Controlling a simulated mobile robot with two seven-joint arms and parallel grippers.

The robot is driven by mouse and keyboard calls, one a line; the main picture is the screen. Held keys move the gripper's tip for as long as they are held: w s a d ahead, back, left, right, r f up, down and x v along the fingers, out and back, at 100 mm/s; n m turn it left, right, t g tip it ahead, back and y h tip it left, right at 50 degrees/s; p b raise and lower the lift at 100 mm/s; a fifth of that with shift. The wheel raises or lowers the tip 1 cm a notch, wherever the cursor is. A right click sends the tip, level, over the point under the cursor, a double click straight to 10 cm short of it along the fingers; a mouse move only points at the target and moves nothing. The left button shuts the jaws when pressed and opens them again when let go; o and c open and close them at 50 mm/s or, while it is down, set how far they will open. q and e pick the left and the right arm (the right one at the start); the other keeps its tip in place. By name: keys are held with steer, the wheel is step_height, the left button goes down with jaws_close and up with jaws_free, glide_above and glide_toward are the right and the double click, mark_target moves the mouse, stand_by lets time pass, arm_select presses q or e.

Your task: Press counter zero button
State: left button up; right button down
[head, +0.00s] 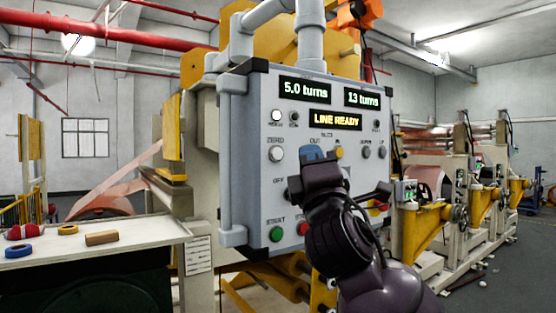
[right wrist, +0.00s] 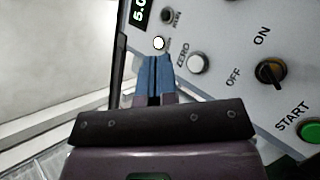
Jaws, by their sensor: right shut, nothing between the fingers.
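The grey control panel (head: 255,185) faces me, with displays reading "5.0 turns", "13 turns" and "LINE READY". The pale round button labelled ZERO (head: 277,154) is at the panel's left; it also shows in the right wrist view (right wrist: 198,63). My right gripper (head: 313,153) is shut and empty, its blue fingertips in front of the panel, right of the ZERO button in the head view. In the right wrist view the fingertips (right wrist: 155,60) appear left of that button, near a lit white round button (right wrist: 159,43). Contact with the panel cannot be told. My left gripper is out of view.
An ON/OFF knob (right wrist: 270,73) and a green START button (head: 276,233) are on the same panel. A grey pipe (head: 233,160) runs along its left edge. A bench (head: 130,232) with tape rolls and a block is at left. Foil machines (head: 440,185) stand at right.

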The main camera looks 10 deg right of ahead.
mark_target(277, 154)
steer(key=shift+w+a+b, duration=0.2)
steer(key=shift+w+a, duration=0.1)
steer(key=shift+w, duration=0.55)
steer(key=shift+w+a+b, duration=0.25)
steer(key=shift+w+a, duration=0.05)
steer(key=shift+w, duration=0.5)
steer(key=shift+w+a+b, duration=0.2)
steer(key=shift+w+a, duration=0.1)
steer(key=shift+w, duration=0.55)
steer(key=shift+w, duration=0.15)
steer(key=shift+w+a, duration=0.1)
steer(key=shift+w, duration=0.1)
steer(key=shift+w+a, duration=0.1)
steer(key=shift+w, duration=0.1)
stand_by(0.6)
